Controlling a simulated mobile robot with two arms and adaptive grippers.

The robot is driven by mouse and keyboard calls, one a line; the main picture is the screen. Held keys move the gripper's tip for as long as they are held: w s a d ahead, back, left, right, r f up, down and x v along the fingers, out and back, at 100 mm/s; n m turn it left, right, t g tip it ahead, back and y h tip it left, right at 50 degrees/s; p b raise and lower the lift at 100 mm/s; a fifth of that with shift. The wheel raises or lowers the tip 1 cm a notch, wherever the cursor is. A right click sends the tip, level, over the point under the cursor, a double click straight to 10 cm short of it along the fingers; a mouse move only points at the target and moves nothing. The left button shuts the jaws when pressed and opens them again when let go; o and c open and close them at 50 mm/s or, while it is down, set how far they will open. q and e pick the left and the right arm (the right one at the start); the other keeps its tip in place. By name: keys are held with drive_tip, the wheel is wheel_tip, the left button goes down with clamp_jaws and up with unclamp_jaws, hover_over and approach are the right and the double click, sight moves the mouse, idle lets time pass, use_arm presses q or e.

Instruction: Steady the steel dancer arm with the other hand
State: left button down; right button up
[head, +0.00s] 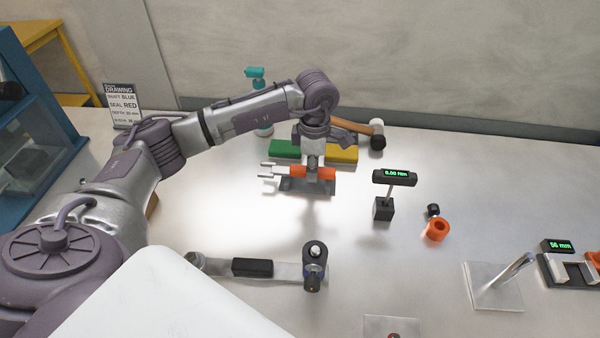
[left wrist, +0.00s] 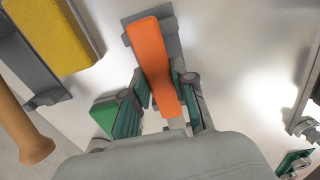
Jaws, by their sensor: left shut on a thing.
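A flat steel arm (head: 215,266), which I take for the dancer arm, lies across the front of the table in the head view. It has a black block (head: 252,267) on it and a dark upright post with a pale top (head: 314,262) at its right end. My left gripper (head: 313,172) is away from it, farther back, shut on an orange-handled tool (head: 327,173) with a forked steel end at its left. The tool is over a dark grey holder (head: 292,185). In the left wrist view the orange handle (left wrist: 152,55) runs between the fingers (left wrist: 160,105). My right gripper is not in view.
Green (head: 285,149) and yellow (head: 342,153) blocks and a hammer (head: 377,134) lie behind the left gripper. Table between holder and steel arm is clear.

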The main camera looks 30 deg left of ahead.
use_arm(q)
drive_tip(key=shift+r+p, duration=1.05)
drive_tip(key=shift+r, duration=1)
